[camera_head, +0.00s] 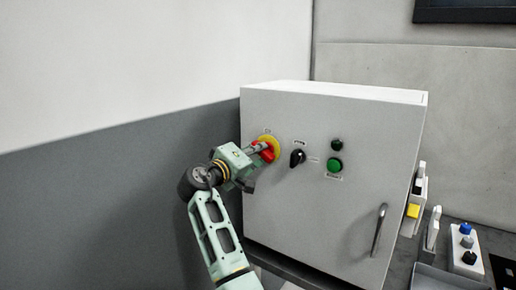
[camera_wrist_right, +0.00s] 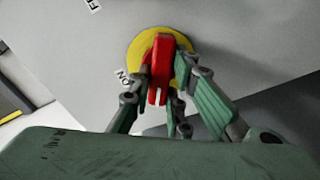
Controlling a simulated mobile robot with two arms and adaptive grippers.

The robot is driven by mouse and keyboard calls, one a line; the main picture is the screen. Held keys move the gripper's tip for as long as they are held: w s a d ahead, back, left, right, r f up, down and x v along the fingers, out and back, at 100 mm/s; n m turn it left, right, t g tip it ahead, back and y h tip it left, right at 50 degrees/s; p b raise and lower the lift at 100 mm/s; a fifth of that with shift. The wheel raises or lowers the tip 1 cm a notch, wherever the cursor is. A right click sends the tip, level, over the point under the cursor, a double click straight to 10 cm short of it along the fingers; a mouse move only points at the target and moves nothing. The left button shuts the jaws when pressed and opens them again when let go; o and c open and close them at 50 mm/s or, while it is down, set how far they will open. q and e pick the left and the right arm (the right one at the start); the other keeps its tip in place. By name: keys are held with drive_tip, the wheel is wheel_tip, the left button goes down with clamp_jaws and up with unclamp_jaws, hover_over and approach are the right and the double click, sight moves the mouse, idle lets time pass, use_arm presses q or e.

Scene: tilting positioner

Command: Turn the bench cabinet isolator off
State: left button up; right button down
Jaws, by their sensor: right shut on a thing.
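The bench cabinet (camera_head: 310,220) is a white box with controls on its front. Its isolator is a red handle (camera_head: 267,152) on a yellow round plate (camera_head: 268,141), at the upper left of the front. My right gripper (camera_head: 258,152) is at the isolator, its fingers on the red handle. In the right wrist view the red handle (camera_wrist_right: 161,66) stands between the two fingers of the right gripper (camera_wrist_right: 160,85), in front of the yellow plate (camera_wrist_right: 135,52). A label reading "ON" (camera_wrist_right: 122,78) shows beside the plate. My left gripper is not in view.
Right of the isolator are a black selector knob (camera_head: 298,158), a green button (camera_head: 334,165) and a small dark lamp (camera_head: 337,145). A door handle (camera_head: 378,230) is at the lower right. Small control boxes (camera_head: 464,250) stand on the bench at right. A grey wall is at left.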

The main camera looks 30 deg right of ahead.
drive_tip(key=shift+f+n+p, duration=0.1)
drive_tip(key=shift+n+p, duration=1.65)
drive_tip(key=shift+n, duration=1.15)
drive_tip(key=shift+f+n, duration=0.1)
drive_tip(key=shift+n, duration=0.2)
drive_tip(key=c, duration=1.6)
unclamp_jaws()
drive_tip(key=shift+w+a, duration=0.1)
drive_tip(key=shift+c, duration=0.2)
drive_tip(key=v, duration=1.2)
drive_tip(key=shift+f, duration=0.1)
